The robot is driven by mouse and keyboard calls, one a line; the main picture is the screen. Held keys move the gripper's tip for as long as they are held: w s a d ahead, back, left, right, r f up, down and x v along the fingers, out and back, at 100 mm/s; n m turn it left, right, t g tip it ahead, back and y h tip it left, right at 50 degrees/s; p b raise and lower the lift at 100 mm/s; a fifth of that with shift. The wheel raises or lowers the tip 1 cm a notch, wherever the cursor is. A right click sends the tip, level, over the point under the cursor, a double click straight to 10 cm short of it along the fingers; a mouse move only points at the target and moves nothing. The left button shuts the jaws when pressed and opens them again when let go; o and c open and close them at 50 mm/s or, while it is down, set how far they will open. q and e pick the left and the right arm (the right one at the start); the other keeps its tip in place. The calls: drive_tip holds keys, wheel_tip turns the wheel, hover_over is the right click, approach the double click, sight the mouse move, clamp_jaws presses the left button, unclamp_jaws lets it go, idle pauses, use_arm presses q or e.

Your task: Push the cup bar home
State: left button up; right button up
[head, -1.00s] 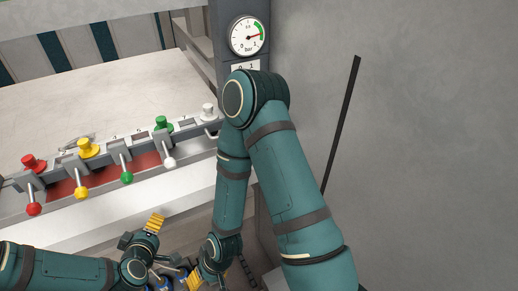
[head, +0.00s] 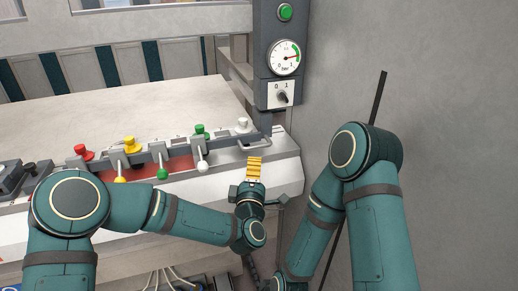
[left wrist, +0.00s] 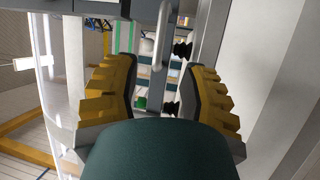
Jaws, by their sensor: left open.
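The cup bar (head: 222,139) is a long grey rail at the front of the machine table, with red, yellow, green and white knobs and ball-ended levers along it. A pale loop handle (head: 254,146) is at its right end. My left gripper (head: 254,168), with yellow ribbed fingers, is just in front of and below this handle. In the left wrist view the left gripper (left wrist: 160,82) is open, and the handle (left wrist: 161,45) shows between and beyond its fingers. Contact cannot be told. My right arm reaches down to the bottom edge, where its gripper is mostly cut off.
A post at the right back carries a pressure gauge (head: 285,57), a green button (head: 285,12) and a rotary switch (head: 283,97). A dark slanted rod (head: 379,95) stands by the grey wall. The pale table top (head: 120,105) behind the bar is clear.

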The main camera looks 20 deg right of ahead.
sight(257, 147)
use_arm(q)
drive_tip(key=x, duration=0.9)
drive_tip(key=shift+w+d+b, duration=0.1)
drive_tip(key=shift+w+b, duration=0.05)
drive_tip(key=shift+b, duration=0.15)
drive_tip(key=shift+o, duration=0.3)
clamp_jaws()
